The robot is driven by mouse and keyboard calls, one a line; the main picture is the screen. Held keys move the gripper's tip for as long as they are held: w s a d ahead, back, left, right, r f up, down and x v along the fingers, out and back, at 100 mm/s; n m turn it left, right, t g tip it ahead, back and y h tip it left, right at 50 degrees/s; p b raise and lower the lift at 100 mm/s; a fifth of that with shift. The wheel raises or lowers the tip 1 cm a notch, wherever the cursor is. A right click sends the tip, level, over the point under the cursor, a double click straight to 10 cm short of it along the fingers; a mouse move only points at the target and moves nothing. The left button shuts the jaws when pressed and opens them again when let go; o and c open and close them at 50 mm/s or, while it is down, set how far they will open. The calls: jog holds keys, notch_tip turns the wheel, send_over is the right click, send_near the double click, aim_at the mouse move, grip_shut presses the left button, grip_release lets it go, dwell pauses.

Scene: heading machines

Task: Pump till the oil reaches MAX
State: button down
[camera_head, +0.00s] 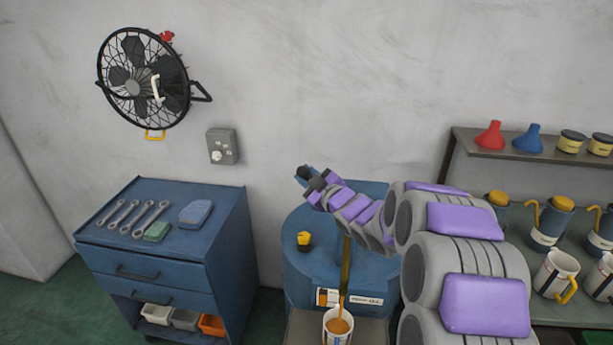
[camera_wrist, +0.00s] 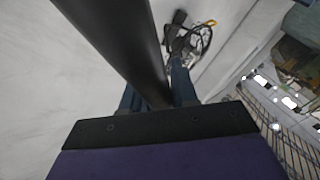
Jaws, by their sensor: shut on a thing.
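A blue oil drum (camera_head: 297,265) stands against the wall, with a yellow cap on top and a label on its front. A white measuring jug (camera_head: 338,340) stands on a ledge before it. Brownish oil (camera_head: 338,326) shows in its open top; the level against any MAX mark cannot be read. A thin golden-brown vertical strip (camera_head: 345,270) runs down to the jug. My gripper (camera_head: 308,178) is above the drum, shut on the dark pump handle (camera_head: 303,171). In the wrist view the handle (camera_wrist: 135,45) runs between the blue fingers (camera_wrist: 155,100). My arm hides most of the pump.
A blue tool cabinet (camera_head: 160,255) with wrenches stands left. A black fan (camera_head: 143,78) and grey switch box (camera_head: 222,146) are on the wall. A shelf (camera_head: 490,153) holds red and blue funnels and tins. Mugs and oil cans (camera_head: 545,225) stand on the right bench.

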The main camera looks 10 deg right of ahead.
jog(key=shift+a+r, duration=0.15)
jog(key=shift+r, duration=0.05)
jog(key=a+f+n+g+h, duration=0.2)
jog(key=f+n, duration=0.1)
jog(key=f, duration=0.3)
jog(key=w+a+f+n+g+h+p, duration=0.1)
jog(key=a+f+n+g+h, duration=0.1)
jog(key=f, duration=0.5)
jog(key=shift+w+a+f+n+g+h, duration=0.2)
jog(key=shift+n+g+h, duration=0.1)
jog(key=shift+n+g, duration=0.15)
